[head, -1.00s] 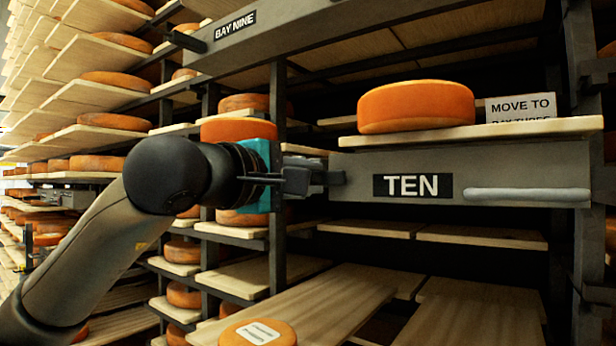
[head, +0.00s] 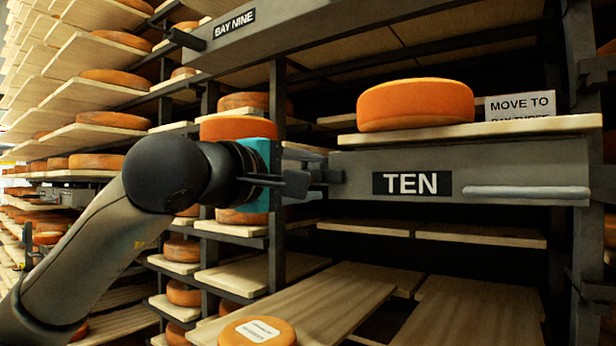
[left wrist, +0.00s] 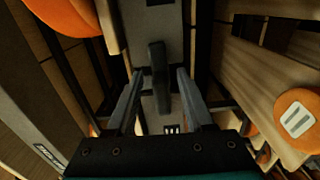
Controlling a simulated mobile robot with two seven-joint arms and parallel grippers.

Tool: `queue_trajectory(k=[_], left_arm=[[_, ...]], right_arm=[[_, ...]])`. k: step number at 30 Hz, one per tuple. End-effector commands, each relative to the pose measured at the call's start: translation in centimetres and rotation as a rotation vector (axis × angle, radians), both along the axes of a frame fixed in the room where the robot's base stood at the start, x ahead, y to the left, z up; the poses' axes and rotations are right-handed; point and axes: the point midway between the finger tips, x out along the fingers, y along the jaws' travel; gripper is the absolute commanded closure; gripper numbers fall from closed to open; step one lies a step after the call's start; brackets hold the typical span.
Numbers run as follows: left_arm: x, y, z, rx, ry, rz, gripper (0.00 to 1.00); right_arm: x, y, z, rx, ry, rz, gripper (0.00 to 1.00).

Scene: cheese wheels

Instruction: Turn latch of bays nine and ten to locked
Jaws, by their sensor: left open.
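The bay ten latch (head: 328,177) is a dark handle at the left end of the grey front marked TEN (head: 461,172). In the left wrist view the latch handle (left wrist: 158,75) runs lengthwise along the grey front, between the two finger lines. My left gripper (head: 298,183) is open, just left of the latch; in the left wrist view its fingers (left wrist: 160,100) stand apart on either side of the handle's near end. I cannot tell whether they touch it. The bay nine latch (head: 187,40) is a dark handle jutting left from the grey BAY NINE beam (head: 290,35) above. My right gripper is not in view.
A large orange cheese wheel (head: 416,104) and a MOVE TO sign (head: 520,106) stand on the board above bay ten. A pale bar handle (head: 525,192) is on its right. A labelled cheese (head: 257,331) lies below. Dark uprights (head: 277,170) stand close behind my gripper.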

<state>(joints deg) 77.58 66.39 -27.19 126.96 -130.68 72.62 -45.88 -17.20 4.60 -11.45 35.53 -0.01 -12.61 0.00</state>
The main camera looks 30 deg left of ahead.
Motion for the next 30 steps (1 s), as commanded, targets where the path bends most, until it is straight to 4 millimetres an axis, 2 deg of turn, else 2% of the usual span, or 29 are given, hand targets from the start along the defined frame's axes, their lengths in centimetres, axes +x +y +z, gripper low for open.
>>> queue_trajectory(k=[5,8,11,21,24,30], left_arm=[[-0.3,0.1,0.0,-0.001,-0.001,0.001,0.47],[-1.3,0.2,0.0,0.000,-0.003,0.001,0.47],[-3.2,0.3,-0.1,0.001,-0.004,0.003,0.47],[-11.2,1.0,-0.1,0.001,-0.004,0.004,0.47],[-13.0,1.1,-0.1,0.001,-0.003,0.004,0.47],[-14.9,1.2,0.0,0.000,-0.001,0.002,0.47]], right_arm=[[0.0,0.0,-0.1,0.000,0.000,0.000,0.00],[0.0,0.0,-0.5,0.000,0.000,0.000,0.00],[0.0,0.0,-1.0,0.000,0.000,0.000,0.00],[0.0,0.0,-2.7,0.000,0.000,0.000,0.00],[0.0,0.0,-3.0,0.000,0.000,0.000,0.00],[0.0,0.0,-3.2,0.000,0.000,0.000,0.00]])
